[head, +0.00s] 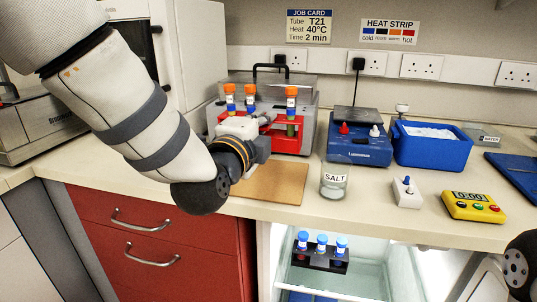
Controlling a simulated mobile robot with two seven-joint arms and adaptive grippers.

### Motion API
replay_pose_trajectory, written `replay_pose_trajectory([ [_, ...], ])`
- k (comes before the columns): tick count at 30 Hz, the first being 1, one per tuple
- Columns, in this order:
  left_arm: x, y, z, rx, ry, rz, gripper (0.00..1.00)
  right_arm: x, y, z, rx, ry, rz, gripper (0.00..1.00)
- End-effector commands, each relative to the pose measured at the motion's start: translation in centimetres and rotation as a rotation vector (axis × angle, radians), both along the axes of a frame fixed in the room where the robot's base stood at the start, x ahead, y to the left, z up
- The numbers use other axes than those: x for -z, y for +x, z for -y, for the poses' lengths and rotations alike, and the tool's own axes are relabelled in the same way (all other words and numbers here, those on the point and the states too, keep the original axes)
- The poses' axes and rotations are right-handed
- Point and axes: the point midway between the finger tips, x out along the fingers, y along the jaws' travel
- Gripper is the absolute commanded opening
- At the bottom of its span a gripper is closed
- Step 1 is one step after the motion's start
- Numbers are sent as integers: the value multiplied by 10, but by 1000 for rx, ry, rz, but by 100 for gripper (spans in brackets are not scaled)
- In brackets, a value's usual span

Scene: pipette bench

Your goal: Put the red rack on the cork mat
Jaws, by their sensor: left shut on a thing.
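The red rack (283,143) is partly hidden behind my left gripper, against the grey machine. Orange-capped tubes (291,103) stand upright there, two on the left and one on the right. My left gripper (268,123) is shut on the red rack; its fingertips are largely hidden by its own body. The cork mat (280,187) lies flat on the bench just below and in front of the gripper. Its left part is hidden by my arm, and its visible part is bare. My right gripper is not in view.
A glass marked SALT (334,182) stands right of the mat. Behind it are a blue device (358,150) and a blue tub (432,150). A switch box (406,192) and yellow timer (472,207) sit near the front edge. Blue-capped tubes (322,244) stand in a black rack below.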

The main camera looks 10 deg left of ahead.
Motion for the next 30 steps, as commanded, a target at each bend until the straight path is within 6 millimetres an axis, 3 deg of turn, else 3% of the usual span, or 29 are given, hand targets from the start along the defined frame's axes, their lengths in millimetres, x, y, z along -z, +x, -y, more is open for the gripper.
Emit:
replay_pose_trajectory([
  [1,25,9,-4,-1,-3,-20,0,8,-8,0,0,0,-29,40],
  [3,36,19,-8,0,-2,-18,0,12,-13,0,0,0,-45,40],
  [11,56,37,-17,1,-1,-9,0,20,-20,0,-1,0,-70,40],
  [16,88,39,-18,2,-1,-10,0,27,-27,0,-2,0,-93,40],
  [26,87,38,-17,3,0,-2,0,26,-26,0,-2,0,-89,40],
  [29,87,38,-17,2,0,-3,24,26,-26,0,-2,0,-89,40],
  [30,87,38,-17,2,0,-3,26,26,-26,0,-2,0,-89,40],
])
